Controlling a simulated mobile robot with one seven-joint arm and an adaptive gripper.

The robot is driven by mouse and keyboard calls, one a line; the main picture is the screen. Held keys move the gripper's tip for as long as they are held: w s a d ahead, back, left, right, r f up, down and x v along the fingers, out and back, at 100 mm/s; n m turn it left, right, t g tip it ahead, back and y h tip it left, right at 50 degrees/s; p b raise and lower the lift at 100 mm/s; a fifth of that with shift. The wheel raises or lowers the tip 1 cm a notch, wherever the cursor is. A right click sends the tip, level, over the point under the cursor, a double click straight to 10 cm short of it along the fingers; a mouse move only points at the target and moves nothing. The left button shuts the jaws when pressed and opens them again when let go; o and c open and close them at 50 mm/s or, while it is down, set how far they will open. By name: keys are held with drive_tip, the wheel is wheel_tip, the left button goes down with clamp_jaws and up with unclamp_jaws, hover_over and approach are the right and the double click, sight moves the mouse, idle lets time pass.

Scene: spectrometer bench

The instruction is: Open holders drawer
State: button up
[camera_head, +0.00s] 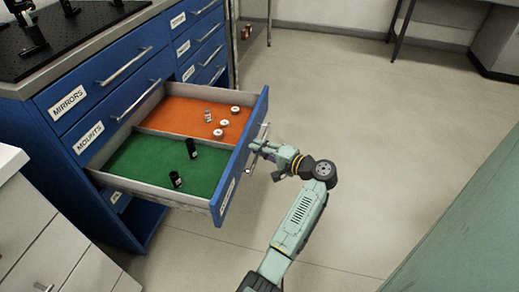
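A blue-fronted drawer (241,152) stands pulled far out of the blue cabinet, below the one labelled MOUNTS. The label on its front is too slanted to read, so I cannot tell for sure that it is the holders drawer. Its metal handle (249,168) is on the outer face, partly hidden by my gripper. My gripper (257,149) is at the handle, reaching in from the right. Its fingers are too small here to show whether they are closed around the bar.
The drawer has an orange section (181,116) with several small pale round parts and a green section (150,160) with two black cylinders. The MIRRORS drawer (95,88) and MOUNTS drawer (112,121) are shut. Open floor (350,120) lies to the right.

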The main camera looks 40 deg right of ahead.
drive_tip(key=v, duration=1.2)
drive_tip(key=shift+s, duration=0.1)
